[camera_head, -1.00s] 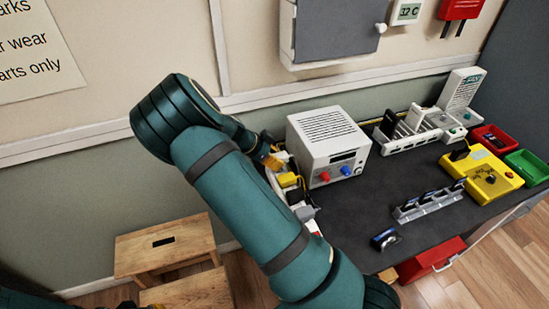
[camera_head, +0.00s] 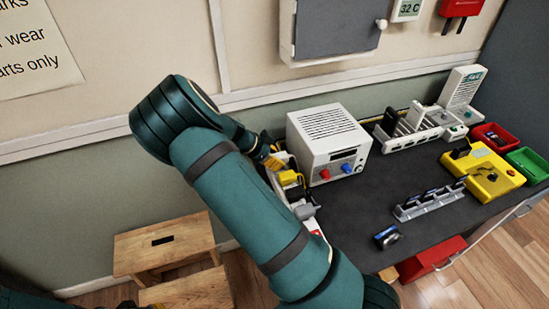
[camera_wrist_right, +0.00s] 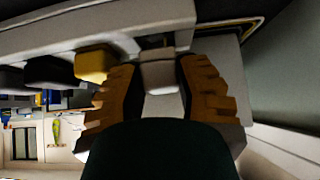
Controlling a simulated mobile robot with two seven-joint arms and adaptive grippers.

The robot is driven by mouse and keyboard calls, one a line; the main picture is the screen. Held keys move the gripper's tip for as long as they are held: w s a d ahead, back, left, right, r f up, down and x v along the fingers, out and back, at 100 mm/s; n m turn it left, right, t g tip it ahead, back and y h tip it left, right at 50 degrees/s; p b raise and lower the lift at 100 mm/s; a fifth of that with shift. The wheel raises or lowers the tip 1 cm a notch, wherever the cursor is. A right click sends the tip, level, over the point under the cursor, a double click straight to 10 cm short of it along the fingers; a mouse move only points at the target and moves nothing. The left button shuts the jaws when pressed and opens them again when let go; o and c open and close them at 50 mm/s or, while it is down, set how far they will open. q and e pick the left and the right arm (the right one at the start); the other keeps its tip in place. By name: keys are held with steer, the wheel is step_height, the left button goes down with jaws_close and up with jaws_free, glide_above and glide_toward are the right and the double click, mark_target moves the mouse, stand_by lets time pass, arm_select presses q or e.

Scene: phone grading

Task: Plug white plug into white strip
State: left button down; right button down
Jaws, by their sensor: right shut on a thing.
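My right gripper (camera_head: 271,157) is at the back left of the dark bench, by the white strip (camera_head: 269,179). In the right wrist view its two orange-brown fingers (camera_wrist_right: 158,90) are shut on the white plug (camera_wrist_right: 160,76), which sits between them. The white strip (camera_wrist_right: 100,22) runs across the top of that view, and the plug's far end meets or overlaps its edge. I cannot tell whether the plug is seated. A small part of what looks like my left gripper (camera_head: 128,304) shows at the bottom edge of the head view; its jaws are unclear.
A white power supply box (camera_head: 328,143) stands close on the right. A grey phone rack (camera_head: 430,203) and yellow device (camera_head: 482,172) stand farther right. Wooden stools (camera_head: 165,243) are on the floor.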

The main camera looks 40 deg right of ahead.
steer(key=shift+f+b, duration=0.75)
steer(key=shift+f, duration=0.25)
stand_by(0.4)
steer(key=c, duration=0.6)
jaws_free()
steer(key=shift+c, duration=0.2)
